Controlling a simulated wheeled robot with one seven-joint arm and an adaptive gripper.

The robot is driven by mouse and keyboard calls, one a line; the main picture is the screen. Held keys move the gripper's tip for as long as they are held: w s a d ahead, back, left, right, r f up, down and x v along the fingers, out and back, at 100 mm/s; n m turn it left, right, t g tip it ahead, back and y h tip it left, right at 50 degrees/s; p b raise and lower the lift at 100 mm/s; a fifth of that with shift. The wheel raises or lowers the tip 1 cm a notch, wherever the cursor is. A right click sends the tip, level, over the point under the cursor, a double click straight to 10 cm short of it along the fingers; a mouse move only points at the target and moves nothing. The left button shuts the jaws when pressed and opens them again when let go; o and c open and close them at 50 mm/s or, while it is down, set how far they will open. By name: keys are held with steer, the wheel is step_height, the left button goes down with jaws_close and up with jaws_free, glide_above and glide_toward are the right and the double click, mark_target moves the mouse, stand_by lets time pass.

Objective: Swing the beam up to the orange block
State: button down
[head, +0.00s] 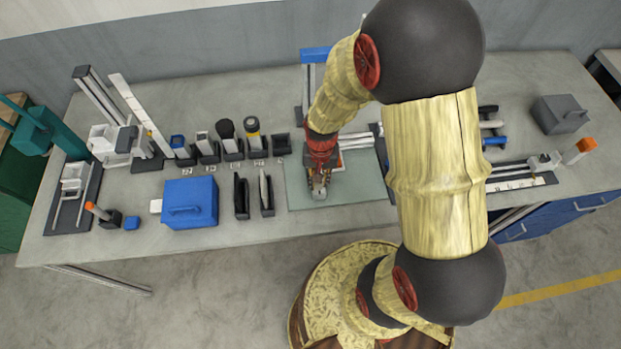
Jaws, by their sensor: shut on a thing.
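My gripper (319,188) points down over the grey-green mat (300,198) at the middle of the table. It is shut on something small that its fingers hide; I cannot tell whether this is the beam. Pale rails (356,141) lie just behind the gripper and run right until my arm covers them. A small orange part (339,157) shows beside my wrist. Another orange block (585,145) tops a grey post at the far right, beside a pale slide with a marked scale (520,184). My arm hides much between them.
A blue box (189,202) and two upright black holders stand left of the mat. Several dark holders with tools line up behind them. A blue-topped frame (315,55) stands at the back. A grey box (560,114) sits back right. The mat's front is clear.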

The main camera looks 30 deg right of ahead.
steer(key=shift+d, duration=0.1)
steer(key=c, duration=1.7)
jaws_free()
steer(key=shift+o, duration=0.4)
step_height(320, 180, up, 12)
steer(key=s+a+r+n+t+b, duration=0.2)
steer(key=s+r+n+b, duration=0.1)
steer(key=s+r, duration=0.2)
steer(key=s+a+r+n+t+b, duration=0.3)
steer(key=s+r, duration=0.2)
steer(key=r, duration=0.4)
steer(key=shift+s+r+t, duration=0.25)
steer(key=shift+r+t, duration=0.05)
steer(key=shift+r, duration=0.1)
